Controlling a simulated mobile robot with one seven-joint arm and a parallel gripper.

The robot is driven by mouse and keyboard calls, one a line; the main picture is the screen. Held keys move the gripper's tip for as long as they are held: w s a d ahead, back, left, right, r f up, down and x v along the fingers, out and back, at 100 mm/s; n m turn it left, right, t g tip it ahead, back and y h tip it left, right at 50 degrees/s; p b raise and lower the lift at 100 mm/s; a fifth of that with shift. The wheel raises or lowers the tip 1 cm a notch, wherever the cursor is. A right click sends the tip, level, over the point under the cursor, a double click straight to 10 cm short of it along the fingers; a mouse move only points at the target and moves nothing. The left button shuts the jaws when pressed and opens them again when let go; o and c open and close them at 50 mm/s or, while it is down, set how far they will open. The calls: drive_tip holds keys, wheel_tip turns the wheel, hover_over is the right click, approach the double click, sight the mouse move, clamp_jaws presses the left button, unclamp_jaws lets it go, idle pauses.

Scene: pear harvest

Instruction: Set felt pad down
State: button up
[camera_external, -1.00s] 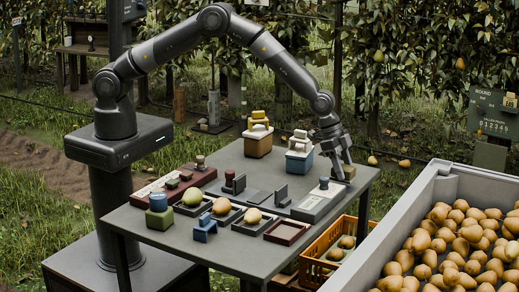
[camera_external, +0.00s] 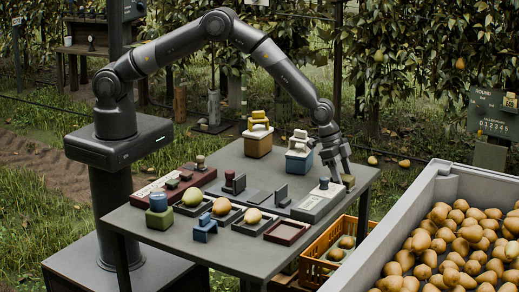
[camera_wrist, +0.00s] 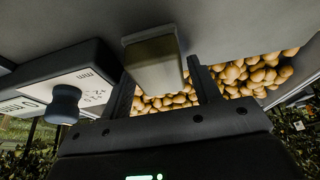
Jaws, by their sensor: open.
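A small olive-tan block, which I take to be the felt pad (camera_external: 348,182), stands on the table (camera_external: 215,255) near its right edge, to the right of a grey box with a white label. In the wrist view the block (camera_wrist: 153,62) shows beyond and between my finger ends, with no finger seen pressing on it. My gripper (camera_external: 338,172) is open, with its fingertips just above and to the left of the block. In the wrist view its two dark fingers (camera_wrist: 163,85) are spread apart.
The grey box (camera_external: 312,207) with a blue knob (camera_external: 324,183) stands close on the left. A blue-and-white stand (camera_external: 299,160) is behind. An orange crate (camera_external: 312,268) and a big grey bin (camera_external: 425,190) of pears lie beyond the right edge.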

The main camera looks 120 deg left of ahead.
drive_tip(key=v, duration=1.1)
drive_tip(key=s+d+r, duration=0.7)
drive_tip(key=s+r, duration=0.2)
drive_tip(key=r, duration=0.3)
drive_tip(key=s+d+r, duration=0.6)
drive_tip(key=s+r, duration=0.3)
drive_tip(key=r, duration=0.2)
drive_tip(key=s+d+r, duration=0.1)
drive_tip(key=s+d, duration=0.2)
drive_tip(key=s, duration=1)
drive_tip(key=s+d+r+t, duration=0.1)
drive_tip(key=s+d, duration=0.3)
drive_tip(key=s, duration=1)
drive_tip(key=shift+s+r, duration=0.35)
